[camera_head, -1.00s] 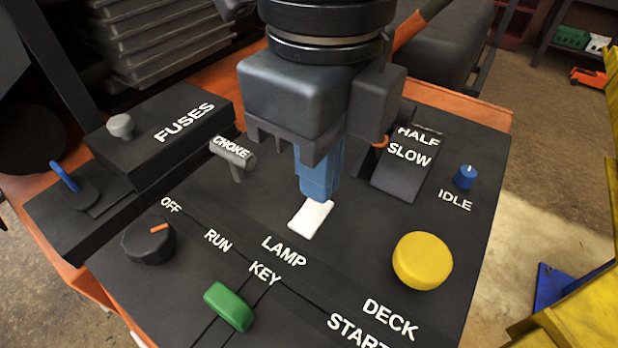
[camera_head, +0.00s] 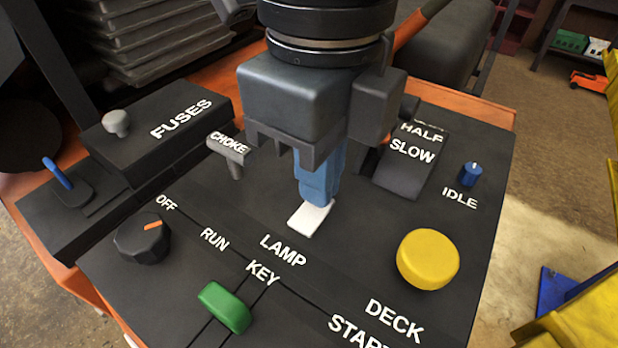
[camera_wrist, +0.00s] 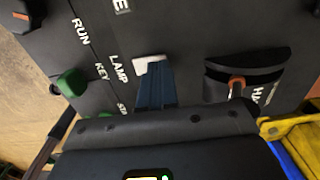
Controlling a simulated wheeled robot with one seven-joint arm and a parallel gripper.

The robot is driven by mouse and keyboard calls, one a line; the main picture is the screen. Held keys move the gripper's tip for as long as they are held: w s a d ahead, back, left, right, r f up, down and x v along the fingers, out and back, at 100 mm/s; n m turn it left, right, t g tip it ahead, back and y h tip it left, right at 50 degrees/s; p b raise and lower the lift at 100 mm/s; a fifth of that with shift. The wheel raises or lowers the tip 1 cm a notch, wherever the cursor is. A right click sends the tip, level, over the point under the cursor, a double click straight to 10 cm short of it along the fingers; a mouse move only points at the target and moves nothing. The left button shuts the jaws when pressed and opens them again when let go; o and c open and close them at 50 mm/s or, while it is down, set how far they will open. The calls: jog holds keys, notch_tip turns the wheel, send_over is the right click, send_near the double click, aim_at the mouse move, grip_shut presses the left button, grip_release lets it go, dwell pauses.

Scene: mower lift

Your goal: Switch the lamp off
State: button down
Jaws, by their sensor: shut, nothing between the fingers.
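The lamp switch is a white rocker (camera_head: 312,219) on the dark control panel, just above the LAMP label. It also shows in the wrist view (camera_wrist: 148,62), partly covered by the fingers. My gripper (camera_head: 318,201) has its blue fingers closed together, pointing down at the far end of the rocker. The fingertips overlap the rocker in both views and appear to touch it or hover just above it; I cannot tell which. Nothing is held between the fingers.
A green key knob (camera_head: 224,307) and a yellow DECK button (camera_head: 428,259) stand nearer the front. The CHOKE handle (camera_head: 228,148) is left of my gripper. A throttle slot cover marked SLOW (camera_head: 412,160) and a blue IDLE knob (camera_head: 471,174) are to the right.

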notch_tip(320, 180, up, 7)
jog(key=p, duration=0.2)
dwell(0.7)
dwell(0.4)
